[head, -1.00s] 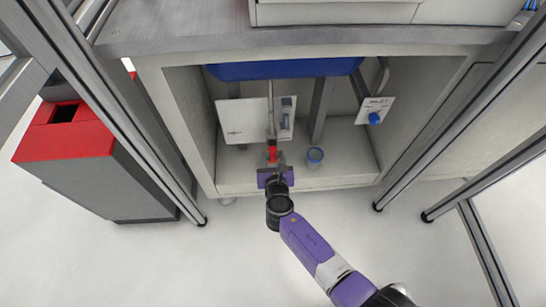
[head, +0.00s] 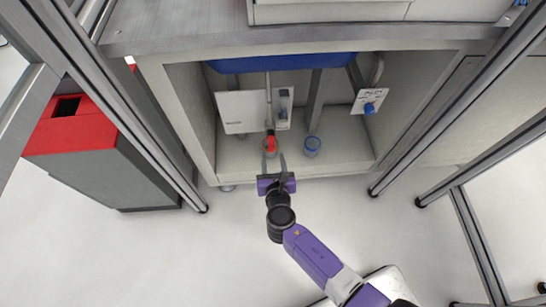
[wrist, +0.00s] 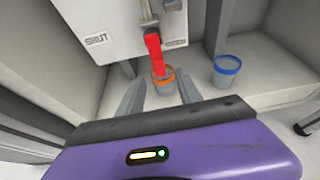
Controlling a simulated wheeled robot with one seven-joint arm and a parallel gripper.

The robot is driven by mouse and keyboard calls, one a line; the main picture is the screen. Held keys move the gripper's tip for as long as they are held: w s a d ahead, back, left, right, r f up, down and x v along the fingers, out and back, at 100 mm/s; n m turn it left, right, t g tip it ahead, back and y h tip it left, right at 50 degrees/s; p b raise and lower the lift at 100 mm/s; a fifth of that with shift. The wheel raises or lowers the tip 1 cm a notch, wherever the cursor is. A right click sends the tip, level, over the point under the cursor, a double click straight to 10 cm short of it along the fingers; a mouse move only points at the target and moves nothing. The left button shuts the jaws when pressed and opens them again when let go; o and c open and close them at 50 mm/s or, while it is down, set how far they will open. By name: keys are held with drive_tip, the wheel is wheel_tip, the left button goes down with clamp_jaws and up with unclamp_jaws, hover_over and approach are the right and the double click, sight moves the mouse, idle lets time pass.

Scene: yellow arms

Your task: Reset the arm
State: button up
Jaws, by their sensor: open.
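My gripper (head: 274,163) is at the front edge of the cabinet floor in the head view. Its fingers are spread apart with nothing gripped between them, and they point into the cabinet. The wrist view also shows my gripper (wrist: 160,92) open. A red lever (head: 270,142) hangs below a grey pipe just beyond the fingers; it also shows in the wrist view (wrist: 154,50). It appears clear of both fingers.
An orange-rimmed cup (wrist: 163,80) stands below the red lever, just beyond the fingers. A blue-rimmed cup (head: 312,145) stands to its right. Cabinet side walls and a blue basin (head: 285,63) enclose the space. A red-topped bin (head: 70,125) stands left. The floor in front is open.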

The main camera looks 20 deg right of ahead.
idle(0.4)
drive_tip(key=a+r+m+y, duration=0.3)
drive_tip(key=a+m, duration=0.1)
drive_tip(key=m, duration=0.3)
drive_tip(key=s+a+r+m+t+y, duration=0.1)
drive_tip(key=s+r+m+t+y, duration=0.15)
drive_tip(key=s+r+m, duration=0.55)
drive_tip(key=s+d+r+m, duration=0.3)
drive_tip(key=s+r+m, duration=0.3)
drive_tip(key=s, duration=0.3)
drive_tip(key=s+d+r+m+h, duration=0.1)
drive_tip(key=s+d+r+m, duration=0.1)
drive_tip(key=s+r+m, duration=0.6)
drive_tip(key=s+d+r+m, duration=0.3)
drive_tip(key=s+m, duration=0.1)
drive_tip(key=s, duration=0.7)
wheel_tip(320, 180, up, 22)
drive_tip(key=p, duration=2.2)
drive_tip(key=shift+w+r, duration=0.2)
drive_tip(key=shift+w, duration=0.05)
